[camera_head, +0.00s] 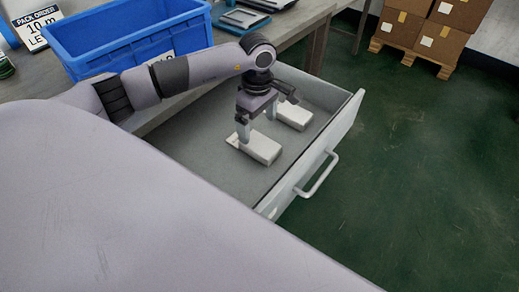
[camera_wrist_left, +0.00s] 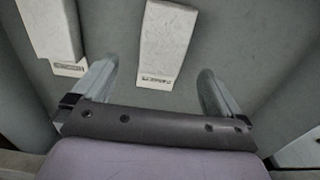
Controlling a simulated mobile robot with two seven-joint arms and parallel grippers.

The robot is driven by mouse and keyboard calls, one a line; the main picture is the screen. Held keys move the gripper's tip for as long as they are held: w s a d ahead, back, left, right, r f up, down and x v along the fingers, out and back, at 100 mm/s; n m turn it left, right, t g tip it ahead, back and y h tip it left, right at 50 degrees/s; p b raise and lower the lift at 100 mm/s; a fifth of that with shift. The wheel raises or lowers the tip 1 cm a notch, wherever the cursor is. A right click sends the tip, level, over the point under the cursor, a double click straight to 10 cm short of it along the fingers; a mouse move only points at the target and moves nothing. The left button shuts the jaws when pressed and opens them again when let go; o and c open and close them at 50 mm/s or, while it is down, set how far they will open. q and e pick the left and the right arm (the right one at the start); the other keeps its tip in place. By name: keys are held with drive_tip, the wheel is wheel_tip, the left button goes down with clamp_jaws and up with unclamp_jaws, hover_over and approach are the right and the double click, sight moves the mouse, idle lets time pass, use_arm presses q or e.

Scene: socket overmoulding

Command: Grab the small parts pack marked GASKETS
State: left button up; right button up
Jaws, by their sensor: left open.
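Two pale white packs lie in the open drawer, a nearer one (camera_head: 262,148) and a farther one (camera_head: 294,115). My left gripper (camera_head: 257,123) is open and empty, pointing down above the drawer by the nearer pack's left end. In the left wrist view, one pack (camera_wrist_left: 165,42) lies between and beyond the two open fingers (camera_wrist_left: 158,72). Another pack (camera_wrist_left: 48,28) lies to the left, outside the fingers. Each has a small dark printed label on its near end, too small to read, so I cannot tell which says GASKETS. My right gripper is not in view.
The grey drawer (camera_head: 205,172) has a raised front panel with a bar handle (camera_head: 318,175). A blue crate (camera_head: 125,40) and a pack order sign (camera_head: 36,28) stand on the bench. Cartons (camera_head: 420,25) stand on a pallet at the back. The green floor at right is clear.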

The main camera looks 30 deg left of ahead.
sight(258, 143)
use_arm(q)
drive_tip(key=f, duration=0.6)
drive_tip(key=shift+s+d+f+b, duration=0.25)
drive_tip(key=shift+f+b, duration=0.05)
drive_tip(key=shift+f, duration=0.1)
drive_tip(key=c, duration=1.1)
